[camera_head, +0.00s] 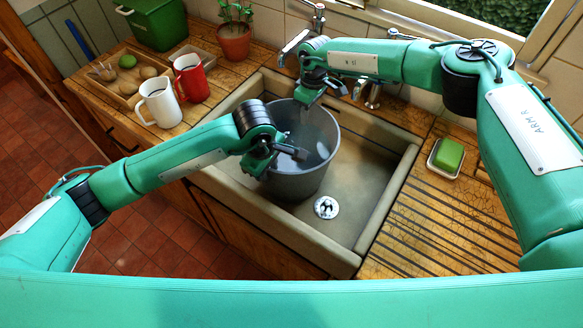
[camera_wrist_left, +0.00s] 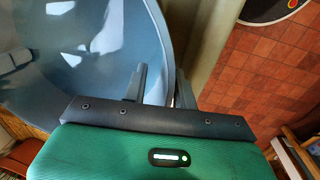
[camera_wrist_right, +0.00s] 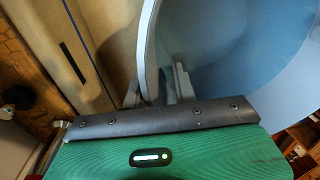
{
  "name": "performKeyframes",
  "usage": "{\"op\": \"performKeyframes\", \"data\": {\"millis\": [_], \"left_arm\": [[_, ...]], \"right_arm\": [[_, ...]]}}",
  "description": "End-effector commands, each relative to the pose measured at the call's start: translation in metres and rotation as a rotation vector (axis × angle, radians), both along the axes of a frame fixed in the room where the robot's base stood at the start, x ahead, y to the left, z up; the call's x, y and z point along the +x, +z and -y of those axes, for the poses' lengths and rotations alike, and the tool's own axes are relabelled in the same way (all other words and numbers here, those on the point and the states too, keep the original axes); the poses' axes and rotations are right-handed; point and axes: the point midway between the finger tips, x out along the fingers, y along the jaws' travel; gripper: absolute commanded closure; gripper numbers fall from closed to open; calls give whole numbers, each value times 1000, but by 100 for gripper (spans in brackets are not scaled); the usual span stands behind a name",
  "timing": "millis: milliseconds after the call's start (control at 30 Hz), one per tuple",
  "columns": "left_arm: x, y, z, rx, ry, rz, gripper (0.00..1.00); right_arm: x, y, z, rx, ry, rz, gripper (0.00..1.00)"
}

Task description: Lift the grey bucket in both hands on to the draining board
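The grey bucket (camera_head: 298,178) stands upright in the left part of the sink (camera_head: 365,190). Its inside shows in the left wrist view (camera_wrist_left: 70,60) and the right wrist view (camera_wrist_right: 240,60). My left gripper (camera_head: 275,160) is at the bucket's near left rim. Its fingers (camera_wrist_left: 160,88) are apart, one inside and one outside the wall. My right gripper (camera_head: 313,98) is at the far rim. Its fingers (camera_wrist_right: 157,88) also straddle the wall, apart. The grooved wooden draining board (camera_head: 435,240) lies right of the sink.
A green soap block (camera_head: 449,154) sits in a dish at the draining board's back. Taps (camera_head: 372,92) stand behind the sink. White (camera_head: 158,103) and red (camera_head: 190,78) mugs, a wooden tray (camera_head: 118,88) and a potted plant (camera_head: 233,40) stand left. The board's front is clear.

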Motion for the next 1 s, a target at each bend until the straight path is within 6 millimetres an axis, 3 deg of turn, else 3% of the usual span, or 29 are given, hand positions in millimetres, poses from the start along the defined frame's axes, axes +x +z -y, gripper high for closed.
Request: {"op": "performKeyframes", "data": {"millis": [33, 133, 1000], "left_arm": [[0, 0, 0, 0, 0, 0, 82], [0, 0, 0, 0, 0, 0, 100], [0, 1, 0, -1, 0, 1, 100]], "right_arm": [[0, 0, 0, 0, 0, 0, 82], [0, 0, 0, 0, 0, 0, 100], [0, 1, 0, 0, 0, 0, 100]]}}
